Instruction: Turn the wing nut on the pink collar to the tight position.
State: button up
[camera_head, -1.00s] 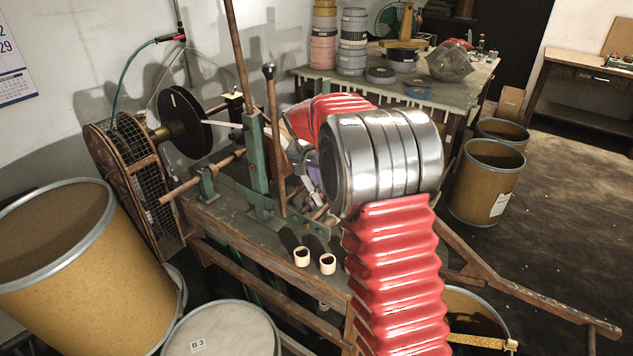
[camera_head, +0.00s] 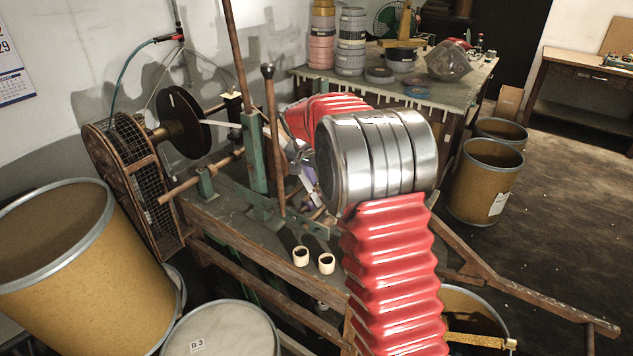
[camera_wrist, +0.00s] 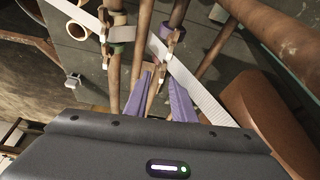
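In the wrist view my gripper (camera_wrist: 160,80) has two purple fingers, spread apart. A brown wing-shaped piece on a small pinkish collar (camera_wrist: 157,76) shows between the fingertips. I take it for the pink collar's wing nut, but it is small and I cannot tell whether a finger touches it. Similar brown wing nuts show on other collars: one (camera_wrist: 171,44) further up to the right, and one (camera_wrist: 104,20) at the upper left. In the head view my arm mostly hides the gripper and the collars.
White tape (camera_wrist: 195,82) runs diagonally close beside the right finger. Rods (camera_wrist: 213,42) lie around the gripper. In the head view, a green post (camera_head: 254,155) and a spool (camera_head: 184,124) stand left of my arm. Two small cups (camera_head: 313,260) sit on the bench edge.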

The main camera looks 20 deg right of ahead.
aim_at(314, 190)
jog(key=shift+r, duration=0.1)
jog(key=v, duration=0.7)
jog(key=shift+a+r, duration=0.1)
jog(key=shift+o, duration=0.6)
